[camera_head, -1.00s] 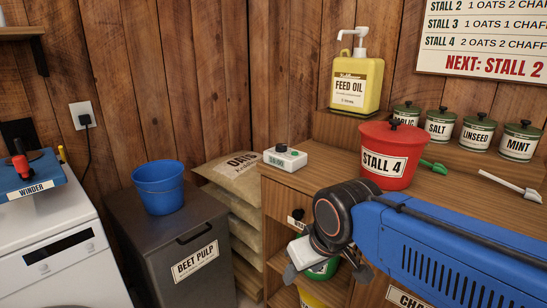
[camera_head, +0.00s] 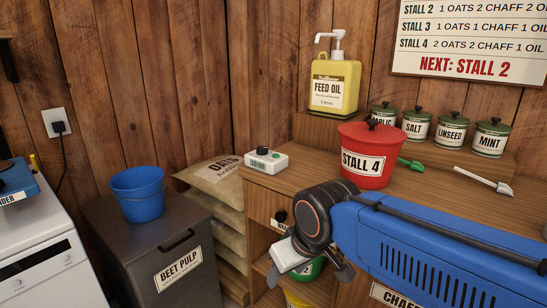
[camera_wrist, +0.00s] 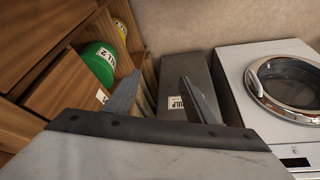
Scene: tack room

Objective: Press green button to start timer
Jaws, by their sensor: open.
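The timer (camera_head: 266,161) is a small white box with a display, a black knob and a green button (camera_head: 277,156). It sits on the left end of the wooden counter, left of the red STALL 4 bucket, in the head view. My gripper hangs below the counter top, in front of the cabinet, lower than the timer and apart from it. In the wrist view my gripper (camera_wrist: 160,79) is open and empty, its two fingers spread and pointing toward the beet pulp bin. The timer does not show in the wrist view.
The red STALL 4 bucket (camera_head: 366,171) stands on the counter near my arm. A feed oil bottle (camera_head: 335,86) and several lidded jars stand behind it. A grey beet pulp bin (camera_head: 120,232) with a blue bucket (camera_head: 137,196) and stacked oat sacks (camera_head: 215,182) are left of the counter.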

